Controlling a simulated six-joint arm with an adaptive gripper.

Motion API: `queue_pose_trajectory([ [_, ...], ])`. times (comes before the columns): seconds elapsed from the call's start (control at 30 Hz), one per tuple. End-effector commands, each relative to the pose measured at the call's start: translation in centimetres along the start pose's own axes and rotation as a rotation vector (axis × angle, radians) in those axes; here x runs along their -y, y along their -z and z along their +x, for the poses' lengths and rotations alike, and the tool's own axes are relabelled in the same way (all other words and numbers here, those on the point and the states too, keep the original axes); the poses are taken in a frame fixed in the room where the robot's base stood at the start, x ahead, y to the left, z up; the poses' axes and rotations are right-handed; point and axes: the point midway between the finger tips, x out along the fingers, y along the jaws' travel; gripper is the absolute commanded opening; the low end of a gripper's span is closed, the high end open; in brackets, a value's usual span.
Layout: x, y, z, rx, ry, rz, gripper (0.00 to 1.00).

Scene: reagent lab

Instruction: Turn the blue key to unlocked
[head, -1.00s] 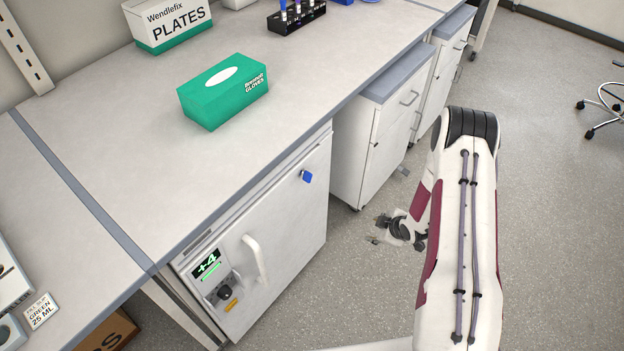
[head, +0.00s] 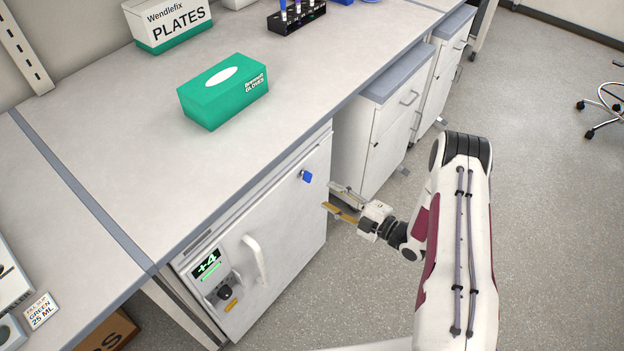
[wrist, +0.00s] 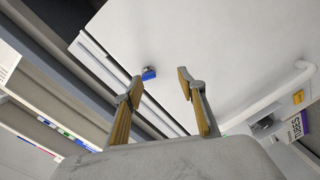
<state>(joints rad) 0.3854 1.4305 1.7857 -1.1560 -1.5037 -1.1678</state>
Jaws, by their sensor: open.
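The blue key (head: 307,177) sits in a lock near the upper right corner of the white fridge door (head: 290,220), under the bench. In the wrist view the blue key (wrist: 149,74) shows beyond and between my fingertips, nearer the left one. My gripper (head: 336,198) is open and empty, to the right of and a little below the key in the head view, with its fingers pointing towards the door. In the wrist view my gripper (wrist: 158,84) has its two yellow-padded fingers wide apart. They do not touch the key. The key's exact angle is hard to tell.
The door has a white handle (head: 254,258) and a display panel (head: 207,264) at its left. The bench edge (head: 270,157) overhangs above. White drawer cabinets (head: 372,140) stand to the right. A green glove box (head: 223,91) is on the bench. The floor in front is clear.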

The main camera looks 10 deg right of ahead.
Motion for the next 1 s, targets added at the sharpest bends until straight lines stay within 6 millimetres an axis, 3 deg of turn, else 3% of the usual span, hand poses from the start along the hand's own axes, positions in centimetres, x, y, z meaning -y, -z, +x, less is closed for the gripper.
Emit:
queue_pose_trajectory([
  [0.23,-2.3,1.5,-0.1,-0.052,-0.088,-0.072,0.40],
  [0.73,-2.2,1.4,0.1,-0.050,-0.084,-0.080,0.40],
  [1.0,-2.3,1.5,1.7,-0.051,-0.083,-0.081,0.40],
])
